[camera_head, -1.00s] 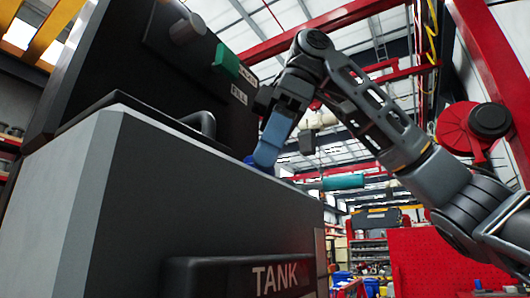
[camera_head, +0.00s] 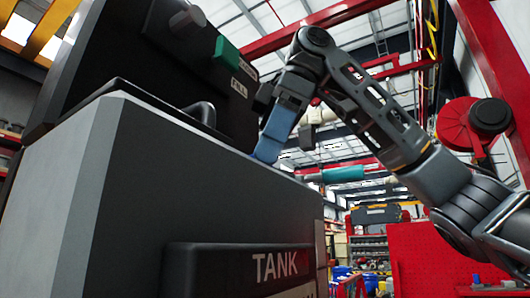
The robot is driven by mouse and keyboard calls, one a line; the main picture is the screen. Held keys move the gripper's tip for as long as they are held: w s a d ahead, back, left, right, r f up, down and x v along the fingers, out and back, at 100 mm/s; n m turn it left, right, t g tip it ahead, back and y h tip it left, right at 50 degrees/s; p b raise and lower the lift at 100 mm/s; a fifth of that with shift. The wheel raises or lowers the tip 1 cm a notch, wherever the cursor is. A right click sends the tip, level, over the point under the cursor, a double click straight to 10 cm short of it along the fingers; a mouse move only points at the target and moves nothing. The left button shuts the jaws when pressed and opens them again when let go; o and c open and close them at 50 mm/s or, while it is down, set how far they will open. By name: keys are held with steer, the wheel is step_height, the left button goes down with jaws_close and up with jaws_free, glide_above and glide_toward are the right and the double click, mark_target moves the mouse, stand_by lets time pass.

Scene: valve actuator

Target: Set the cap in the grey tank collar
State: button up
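My gripper (camera_head: 270,150) points down at the far right top edge of the dark tank housing (camera_head: 180,200). Its blue finger part shows, and its tip is hidden behind the housing edge. I cannot tell whether it is open or shut. The cap and the grey tank collar cannot be made out from this low view. The housing front carries a dark handle plate marked TANK (camera_head: 275,266).
A dark upright panel (camera_head: 130,80) stands behind the housing top, with a grey knob (camera_head: 187,20) and a green block (camera_head: 228,53) above a FILL label. A red reel (camera_head: 470,125) is at right.

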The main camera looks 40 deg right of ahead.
steer(key=v, duration=0.7)
steer(key=shift+d+r, duration=0.15)
steer(key=shift+r, duration=0.2)
steer(key=shift+s, duration=0.1)
